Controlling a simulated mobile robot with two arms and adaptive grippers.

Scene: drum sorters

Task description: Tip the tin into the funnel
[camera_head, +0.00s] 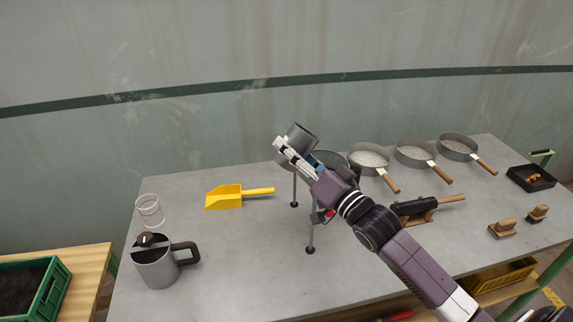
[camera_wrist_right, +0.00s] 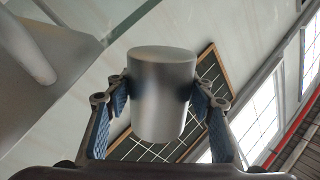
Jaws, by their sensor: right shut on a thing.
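A grey metal tin (camera_head: 303,132) is in my right gripper (camera_head: 288,148), held tilted in the air above the table, its open mouth towards the upper right in the head view. In the right wrist view the tin (camera_wrist_right: 162,95) sits between the two blue-padded fingers (camera_wrist_right: 160,92), which are shut on it. A grey funnel (camera_head: 335,157) on a stand with thin legs is just behind and below my right gripper, which hides most of it. The tin's contents are not visible. My left gripper is not in view.
A yellow scoop (camera_head: 224,197), a glass (camera_head: 149,209) and a metal jug (camera_head: 157,268) stand left on the grey table (camera_head: 240,250). Several sieve pans (camera_head: 415,152), a dark tool with a wooden handle (camera_head: 414,206), brushes (camera_head: 502,229) and a black tray (camera_head: 531,178) are right.

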